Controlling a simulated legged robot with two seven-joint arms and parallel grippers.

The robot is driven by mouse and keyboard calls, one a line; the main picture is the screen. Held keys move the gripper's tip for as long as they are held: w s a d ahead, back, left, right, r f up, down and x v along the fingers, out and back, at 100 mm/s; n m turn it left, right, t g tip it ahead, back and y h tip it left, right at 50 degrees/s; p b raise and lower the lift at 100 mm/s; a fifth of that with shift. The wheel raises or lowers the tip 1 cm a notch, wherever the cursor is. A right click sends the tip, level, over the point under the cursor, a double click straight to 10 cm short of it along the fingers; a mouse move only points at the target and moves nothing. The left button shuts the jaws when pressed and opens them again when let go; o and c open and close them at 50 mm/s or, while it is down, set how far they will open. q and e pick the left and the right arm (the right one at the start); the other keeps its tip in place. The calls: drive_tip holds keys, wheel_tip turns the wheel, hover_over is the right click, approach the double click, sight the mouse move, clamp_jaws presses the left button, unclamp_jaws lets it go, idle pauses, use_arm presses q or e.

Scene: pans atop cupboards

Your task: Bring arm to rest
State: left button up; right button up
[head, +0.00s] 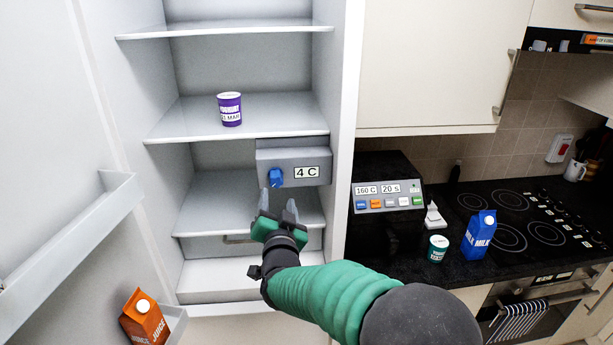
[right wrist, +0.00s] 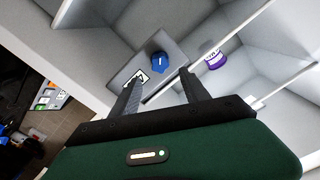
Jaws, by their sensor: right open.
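My right arm reaches from the lower right of the head view into the open fridge. Its gripper (head: 277,203) is open and empty, with the fingers pointing up at the grey control box (head: 265,157). The box has a blue knob (head: 276,178) and a "4 C" display. In the right wrist view, the two fingers (right wrist: 161,90) stand apart, with the blue knob (right wrist: 158,62) beyond them. Whether a fingertip touches the box cannot be told. My left gripper is not in view.
A purple yoghurt pot (head: 230,109) stands on a fridge shelf. An orange juice carton (head: 144,318) sits in the open door's rack at left. A blue milk carton (head: 479,235), a green-and-white pot (head: 437,248) and a control panel (head: 388,196) are on the dark counter at right, near the hob.

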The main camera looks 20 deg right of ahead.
drive_tip(key=shift+v, duration=1.05)
drive_tip(key=s+a+f+n+g+y+b, duration=0.1)
drive_tip(key=s+f+n+g+y, duration=0.25)
drive_tip(key=s+f, duration=0.45)
drive_tip(key=s+a+f+n+g+y+b, duration=0.1)
drive_tip(key=s+f+n+g+y+b, duration=0.25)
drive_tip(key=f, duration=0.85)
drive_tip(key=s+d+f+g, duration=0.1)
drive_tip(key=s+f+g, duration=0.1)
drive_tip(key=s, duration=0.4)
drive_tip(key=s+d+f+n+g+h, duration=0.1)
drive_tip(key=s+f+g, duration=0.2)
drive_tip(key=s, duration=0.3)
drive_tip(key=s+d+f+n+g+h+p, duration=0.1)
drive_tip(key=s+f+g, duration=0.1)
drive_tip(key=s, duration=0.4)
drive_tip(key=shift+f+g, duration=0.4)
drive_tip(key=shift+f, duration=0.45)
drive_tip(key=shift+d, duration=0.1)
